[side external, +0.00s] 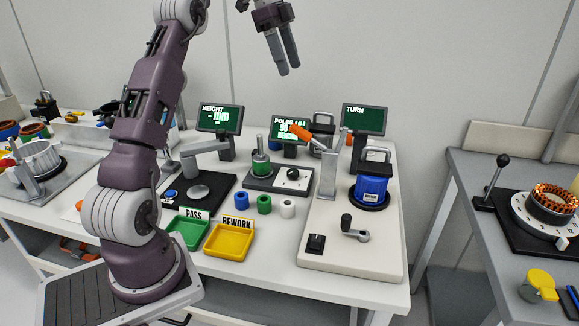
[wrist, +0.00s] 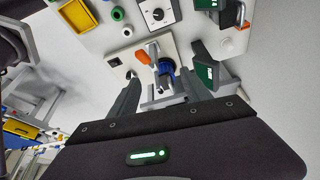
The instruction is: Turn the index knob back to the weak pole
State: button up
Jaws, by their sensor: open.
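The index knob (side external: 293,174) is a small dark knob on a white dial, on the black plate of the pole station. The same dial shows in the wrist view (wrist: 157,14) at the top; its exact pointing is too small to read. A green housing (side external: 261,166) with a grey top piece stands beside it on the left. My gripper (side external: 289,69) is open and empty, high above the bench and well apart from the knob.
The orange-handled clamp (side external: 328,170) and blue housing (side external: 371,190) stand right of the knob. Blue, green and white rings (side external: 264,205) lie in front. Green PASS (side external: 188,232) and yellow REWORK (side external: 228,241) trays sit at the front. The turn screen (side external: 364,119) stands behind.

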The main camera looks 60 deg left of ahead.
jog(key=a+f, duration=0.3)
jog(key=a, duration=0.1)
send_near(292, 171)
jog(key=f, duration=0.1)
jog(key=shift+m+h, duration=0.3)
jog(key=shift+m, duration=0.1)
jog(key=x, duration=0.6)
jog(key=shift+a+f, duration=0.1)
jog(key=shift+a, duration=0.05)
jog(key=shift+w+f, duration=0.2)
jog(key=shift+f, duration=0.35)
grip_shut()
